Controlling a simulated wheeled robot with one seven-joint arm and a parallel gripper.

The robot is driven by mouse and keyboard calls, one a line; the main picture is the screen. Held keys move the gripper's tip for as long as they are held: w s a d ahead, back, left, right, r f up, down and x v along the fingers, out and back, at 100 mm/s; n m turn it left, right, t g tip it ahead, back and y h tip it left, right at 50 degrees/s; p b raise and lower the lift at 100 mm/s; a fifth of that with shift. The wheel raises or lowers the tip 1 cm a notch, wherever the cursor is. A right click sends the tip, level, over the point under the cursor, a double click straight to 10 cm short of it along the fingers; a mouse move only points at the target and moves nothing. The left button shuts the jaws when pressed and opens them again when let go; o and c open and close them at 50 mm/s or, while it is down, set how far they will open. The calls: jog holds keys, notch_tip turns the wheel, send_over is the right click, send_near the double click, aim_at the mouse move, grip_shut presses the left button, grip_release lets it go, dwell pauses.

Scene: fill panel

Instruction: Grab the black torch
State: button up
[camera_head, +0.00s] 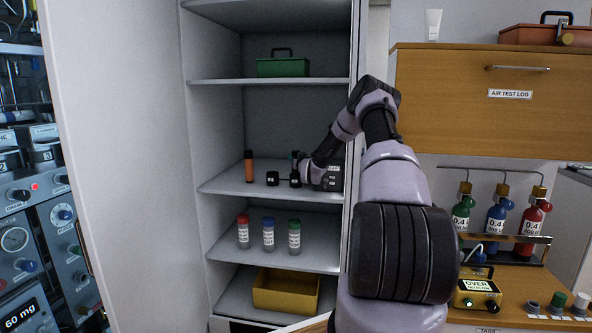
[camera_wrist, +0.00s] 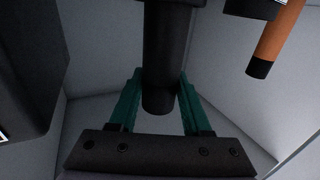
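The black torch (camera_wrist: 168,60) shows in the wrist view as a dark cylinder with a wider part at the top edge of the picture. My gripper (camera_wrist: 162,85) has teal fingers, one on each side of the torch's body. The torch is between them; whether both fingers press on it or a thin gap remains cannot be told. In the head view my gripper (camera_head: 298,168) is at the right side of the cabinet's middle shelf, low over its surface, and mostly hides the torch.
An orange torch (camera_head: 249,166) stands upright to the left on the same shelf (camera_head: 225,184); it also shows in the wrist view (camera_wrist: 275,42). A short black item (camera_head: 272,178) stands between. The cabinet's right wall (camera_head: 355,60) is close to my gripper. Several capped bottles (camera_head: 268,235) stand below.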

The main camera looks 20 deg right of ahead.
grip_shut()
jog(key=shift+r, duration=0.1)
